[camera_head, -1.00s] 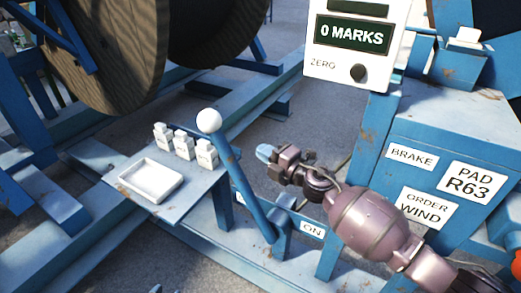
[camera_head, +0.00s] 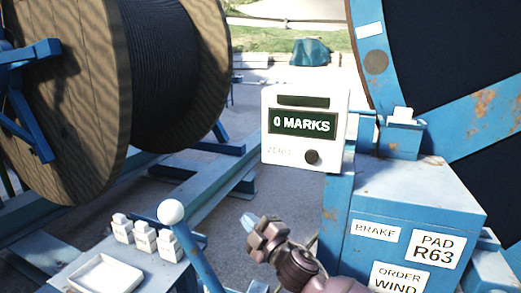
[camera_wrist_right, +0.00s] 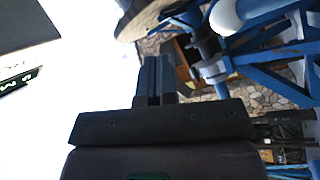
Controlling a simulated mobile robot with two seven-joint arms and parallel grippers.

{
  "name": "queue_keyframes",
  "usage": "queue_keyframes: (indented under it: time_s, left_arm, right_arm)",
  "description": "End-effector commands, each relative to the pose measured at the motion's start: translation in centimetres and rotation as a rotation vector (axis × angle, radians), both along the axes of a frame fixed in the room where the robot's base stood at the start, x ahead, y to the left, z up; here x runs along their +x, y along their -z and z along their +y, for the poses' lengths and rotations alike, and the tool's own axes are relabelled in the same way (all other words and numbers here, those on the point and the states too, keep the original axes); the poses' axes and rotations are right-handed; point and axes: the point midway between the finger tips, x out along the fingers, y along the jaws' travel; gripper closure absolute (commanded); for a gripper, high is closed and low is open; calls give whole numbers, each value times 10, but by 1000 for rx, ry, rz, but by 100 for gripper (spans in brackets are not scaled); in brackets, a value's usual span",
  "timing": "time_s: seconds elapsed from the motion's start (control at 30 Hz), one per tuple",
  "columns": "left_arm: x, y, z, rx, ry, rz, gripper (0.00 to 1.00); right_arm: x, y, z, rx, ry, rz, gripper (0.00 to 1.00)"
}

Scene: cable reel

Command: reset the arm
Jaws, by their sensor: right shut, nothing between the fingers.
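My right gripper (camera_head: 250,222) shows at the bottom middle in the head view, to the right of the lever with the white ball knob (camera_head: 171,212). Its fingers are together and hold nothing. In the right wrist view the two dark fingers (camera_wrist_right: 155,75) lie close side by side, with the white knob (camera_wrist_right: 226,16) ahead and to the right, apart from them. My left gripper is not in the frames.
A counter box (camera_head: 305,128) reading "0 MARKS" with a dark knob stands behind my right gripper. A blue cabinet (camera_head: 415,200) with labels is at the right. A white tray (camera_head: 105,275) and several small white blocks (camera_head: 144,238) sit at lower left. A large cable reel (camera_head: 75,90) stands behind.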

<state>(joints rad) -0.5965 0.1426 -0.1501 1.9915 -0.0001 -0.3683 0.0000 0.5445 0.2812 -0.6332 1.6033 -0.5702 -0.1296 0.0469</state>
Motion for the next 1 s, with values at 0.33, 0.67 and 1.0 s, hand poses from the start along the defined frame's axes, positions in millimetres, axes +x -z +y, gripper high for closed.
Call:
queue_keyframes:
  time_s: [0.33, 0.67, 1.0]
  left_arm:
    - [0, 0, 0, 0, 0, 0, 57]
    - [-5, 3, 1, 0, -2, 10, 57]
    - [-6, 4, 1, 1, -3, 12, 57]
  right_arm:
    - [-39, 67, -95, 339, 193, 369, 100]
    - [-118, 157, -194, 590, 406, 672, 100]
    - [-238, 243, -279, 713, 655, 873, 100]
